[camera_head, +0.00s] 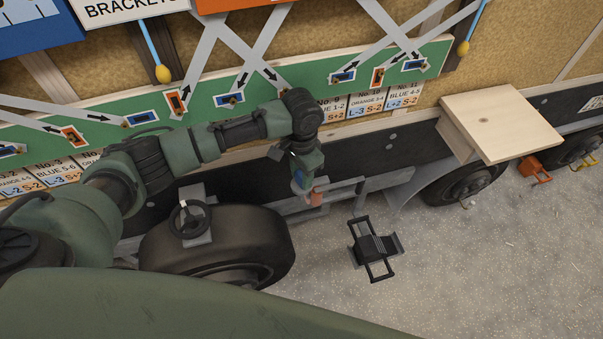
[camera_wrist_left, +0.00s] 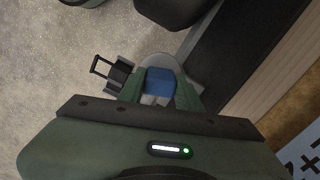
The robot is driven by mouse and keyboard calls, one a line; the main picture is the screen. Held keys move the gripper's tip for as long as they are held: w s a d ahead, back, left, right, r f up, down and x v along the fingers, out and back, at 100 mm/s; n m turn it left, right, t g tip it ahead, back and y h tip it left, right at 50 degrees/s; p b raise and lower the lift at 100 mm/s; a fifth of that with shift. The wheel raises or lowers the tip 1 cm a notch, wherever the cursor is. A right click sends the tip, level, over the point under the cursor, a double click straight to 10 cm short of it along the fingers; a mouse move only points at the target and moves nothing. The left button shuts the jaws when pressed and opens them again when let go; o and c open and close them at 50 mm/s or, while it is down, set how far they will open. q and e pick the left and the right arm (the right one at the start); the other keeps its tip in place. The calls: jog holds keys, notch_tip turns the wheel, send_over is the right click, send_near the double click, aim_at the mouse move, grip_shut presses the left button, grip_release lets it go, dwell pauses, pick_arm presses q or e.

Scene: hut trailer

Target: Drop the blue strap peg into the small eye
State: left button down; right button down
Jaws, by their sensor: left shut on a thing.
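My left gripper (camera_head: 302,186) reaches down beside the trailer's dark side, behind the wheel. It is shut on a blue block-like piece, the blue strap peg (camera_wrist_left: 160,82), which shows between the fingers in the left wrist view. In the head view only a small bit of blue shows at the fingertips. A small red-orange part (camera_head: 316,198) is close by the fingertips on a grey metal bracket (camera_head: 340,191). The small eye cannot be made out; the gripper and peg cover the spot below them. My right gripper is not in view.
A black wheel (camera_head: 215,245) with a small black handwheel (camera_head: 190,222) stands left of the gripper. A black framed stand (camera_head: 376,247) is on the speckled floor at right; it also shows in the left wrist view (camera_wrist_left: 115,72). A wooden board (camera_head: 500,122) juts out farther right.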

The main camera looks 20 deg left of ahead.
pick_arm(q)
jog(key=c, duration=0.9)
grip_release()
notch_tip(320, 180, up, 8)
jog(key=shift+f+b, duration=0.1)
jog(key=shift+b, duration=0.4)
